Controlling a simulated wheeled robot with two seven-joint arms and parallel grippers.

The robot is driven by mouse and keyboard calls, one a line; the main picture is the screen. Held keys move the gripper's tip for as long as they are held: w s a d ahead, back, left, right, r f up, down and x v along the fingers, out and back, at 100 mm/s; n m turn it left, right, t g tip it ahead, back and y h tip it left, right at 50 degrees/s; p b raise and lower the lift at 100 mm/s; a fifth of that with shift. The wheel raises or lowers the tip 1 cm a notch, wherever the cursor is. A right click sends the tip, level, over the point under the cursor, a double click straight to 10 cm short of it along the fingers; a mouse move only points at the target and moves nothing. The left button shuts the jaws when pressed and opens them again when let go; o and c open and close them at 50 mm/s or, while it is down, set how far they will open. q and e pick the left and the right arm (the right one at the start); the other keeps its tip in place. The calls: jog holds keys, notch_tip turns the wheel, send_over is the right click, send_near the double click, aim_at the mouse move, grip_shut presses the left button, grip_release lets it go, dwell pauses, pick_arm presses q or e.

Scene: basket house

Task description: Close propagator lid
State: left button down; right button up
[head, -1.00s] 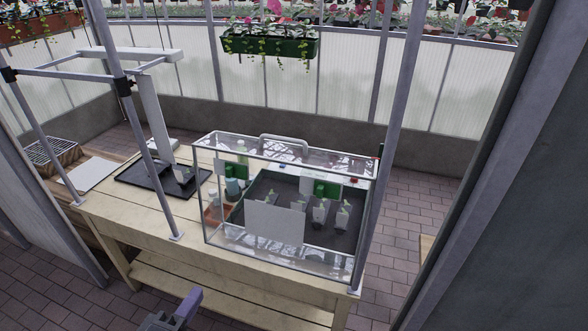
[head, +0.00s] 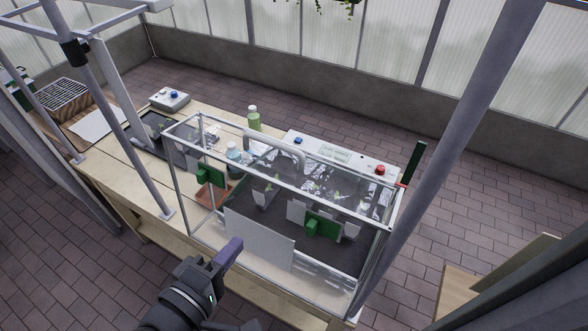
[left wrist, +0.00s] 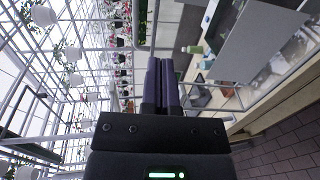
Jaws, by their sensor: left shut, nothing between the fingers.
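The propagator (head: 178,190) is a clear box with a light frame on the wooden bench. Its clear lid (head: 225,140) lies along the top of the box and carries a pale arched handle (head: 275,143). Whether the lid sits fully flat cannot be told. A white panel (head: 258,240) is at its front. Small potted plants and green blocks show through the walls. My left gripper (head: 228,252) is in front of the box near the white panel, its purple fingers together and empty. The fingers also show in the left wrist view (left wrist: 161,82). My right gripper is not in view.
The wooden bench (head: 115,183) extends left, with a dark tray (head: 147,150) and a grey scale (head: 169,99). A green bottle (head: 254,120) and a white control panel (head: 340,152) stand behind the box. Metal posts (head: 455,140) rise close to the bench.

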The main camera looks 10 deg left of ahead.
aim_at(283, 189)
pick_arm(q)
jog(key=p+x, duration=0.1)
jog(key=x, duration=1.2)
jog(key=shift+p, duration=0.3)
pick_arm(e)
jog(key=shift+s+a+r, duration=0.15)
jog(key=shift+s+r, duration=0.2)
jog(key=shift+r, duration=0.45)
pick_arm(q)
jog(key=shift+w, duration=0.15)
